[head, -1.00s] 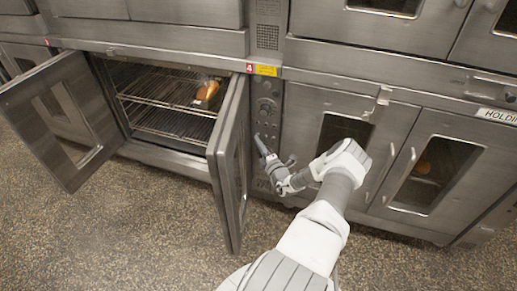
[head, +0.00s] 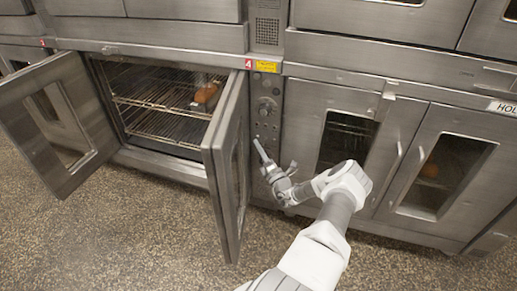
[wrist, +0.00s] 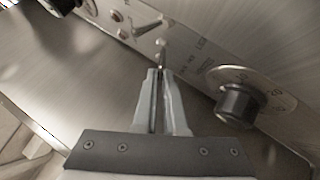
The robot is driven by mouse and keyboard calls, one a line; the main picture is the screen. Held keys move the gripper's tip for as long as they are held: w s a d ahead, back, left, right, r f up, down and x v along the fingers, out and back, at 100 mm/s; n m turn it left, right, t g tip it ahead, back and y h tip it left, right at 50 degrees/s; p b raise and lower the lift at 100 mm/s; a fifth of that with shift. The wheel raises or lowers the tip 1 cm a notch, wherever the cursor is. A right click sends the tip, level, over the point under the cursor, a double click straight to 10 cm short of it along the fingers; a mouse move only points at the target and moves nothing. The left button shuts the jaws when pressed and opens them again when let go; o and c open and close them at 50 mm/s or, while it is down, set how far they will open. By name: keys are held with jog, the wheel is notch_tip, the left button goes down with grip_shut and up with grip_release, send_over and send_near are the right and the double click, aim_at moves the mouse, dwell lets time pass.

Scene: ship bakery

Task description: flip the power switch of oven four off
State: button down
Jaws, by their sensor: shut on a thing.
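Oven four (head: 160,157) stands at the left in the head view, with both doors open and a red number 4 label (head: 248,64) at its upper right corner. Its narrow control panel (head: 267,88) with several knobs runs down beside the right door. My gripper (head: 257,141) reaches the lower part of this panel. In the wrist view, my gripper (wrist: 160,72) has its fingers together around a small metal switch lever (wrist: 163,56) on the panel. The fingertips hide part of the lever. I cannot read its setting.
The open right door (head: 228,165) stands close to the left of my gripper. A black knob (wrist: 238,103) with a numbered dial is right of the fingers. Another lever (wrist: 147,27) lies beyond them. A brown loaf (head: 206,95) sits on the oven rack.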

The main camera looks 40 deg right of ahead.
jog(key=c, duration=1.3)
grip_release()
jog(key=shift+o, duration=0.2)
jog(key=p+v, duration=0.3)
jog(key=v, duration=1.4)
jog(key=shift+s+p, duration=0.25)
jog(key=shift+p, duration=0.1)
